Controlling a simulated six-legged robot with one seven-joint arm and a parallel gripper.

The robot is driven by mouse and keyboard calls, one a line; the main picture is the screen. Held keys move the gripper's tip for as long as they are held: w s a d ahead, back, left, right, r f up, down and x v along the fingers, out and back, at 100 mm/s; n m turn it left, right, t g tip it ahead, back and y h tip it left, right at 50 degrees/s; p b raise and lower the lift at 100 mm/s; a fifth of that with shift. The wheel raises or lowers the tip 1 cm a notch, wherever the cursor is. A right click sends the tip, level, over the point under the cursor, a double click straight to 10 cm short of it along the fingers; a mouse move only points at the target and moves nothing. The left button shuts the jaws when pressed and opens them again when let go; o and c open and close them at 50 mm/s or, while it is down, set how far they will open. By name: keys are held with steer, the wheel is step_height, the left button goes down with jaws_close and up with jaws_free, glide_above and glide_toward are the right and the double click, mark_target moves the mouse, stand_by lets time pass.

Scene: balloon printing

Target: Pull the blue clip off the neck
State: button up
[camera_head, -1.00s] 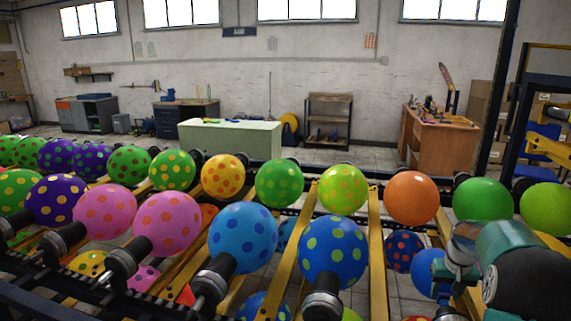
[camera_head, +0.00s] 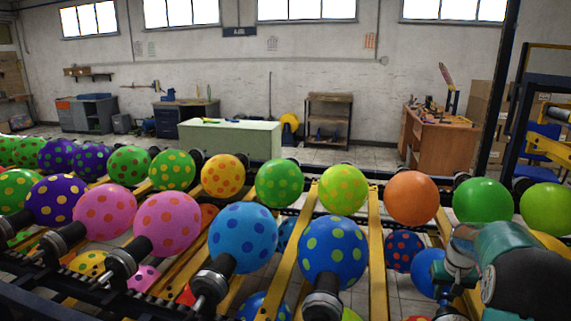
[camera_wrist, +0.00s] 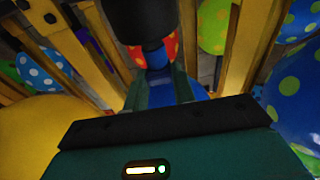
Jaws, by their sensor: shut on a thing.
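In the wrist view a small blue clip (camera_wrist: 155,55) sits at the neck just below a black cylindrical holder (camera_wrist: 143,18). My gripper (camera_wrist: 160,80) reaches up to it from below and is shut on it. The fingertips are dark and partly merge with the blue part, so the exact contact is hard to see. In the head view my teal and black arm fills the lower right, and the clip cannot be made out there. A blue balloon (camera_head: 428,272) shows beside the arm.
Rows of balloons on black holders and yellow rails fill the front, including a blue one with green dots (camera_head: 334,251) and an orange one (camera_head: 411,198). In the wrist view a yellow balloon (camera_wrist: 45,130) and a dotted blue one (camera_wrist: 295,95) flank my gripper closely.

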mark_target(445, 294)
steer(key=shift+r, duration=0.15)
step_height(445, 294, up, 10)
stand_by(1.5)
